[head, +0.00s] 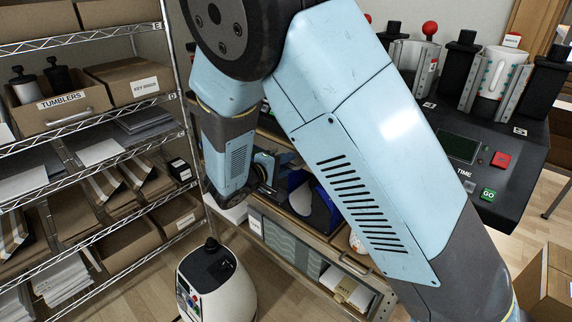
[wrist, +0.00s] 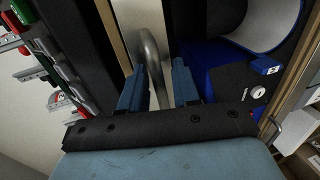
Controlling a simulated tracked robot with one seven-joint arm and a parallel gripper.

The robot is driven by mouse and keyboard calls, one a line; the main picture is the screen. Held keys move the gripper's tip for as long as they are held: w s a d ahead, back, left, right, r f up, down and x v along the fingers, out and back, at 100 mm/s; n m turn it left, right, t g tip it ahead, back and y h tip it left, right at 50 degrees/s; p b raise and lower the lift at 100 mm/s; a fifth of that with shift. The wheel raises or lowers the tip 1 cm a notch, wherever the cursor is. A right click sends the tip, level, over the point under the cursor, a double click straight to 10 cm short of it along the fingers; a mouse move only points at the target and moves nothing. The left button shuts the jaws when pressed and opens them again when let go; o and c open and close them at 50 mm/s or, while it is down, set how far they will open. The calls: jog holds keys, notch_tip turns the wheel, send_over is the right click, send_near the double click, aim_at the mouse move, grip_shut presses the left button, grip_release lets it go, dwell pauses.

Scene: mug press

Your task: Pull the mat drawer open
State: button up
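In the wrist view, my gripper (wrist: 158,74) has its two blue fingers apart. A curved grey metal handle (wrist: 150,45) on a pale panel (wrist: 131,22) reaches down into the gap between them. A little space seems to show beside the handle, and I see no clear grip on it. I cannot read any label there, so I cannot confirm this panel is the mat drawer front. In the head view my arm covers much of the bench, and its forearm hangs down in front of it; the fingertips are not clear there.
The press machine (head: 465,150) with a white mug (head: 494,72) stands at the right. A blue bin (head: 313,204) sits on the bench; blue also shows in the wrist view (wrist: 225,90). Wire shelves (head: 85,140) fill the left. A white rounded unit (head: 217,285) stands on the floor.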

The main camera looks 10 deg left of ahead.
grip_shut()
dwell(0.3)
dwell(0.3)
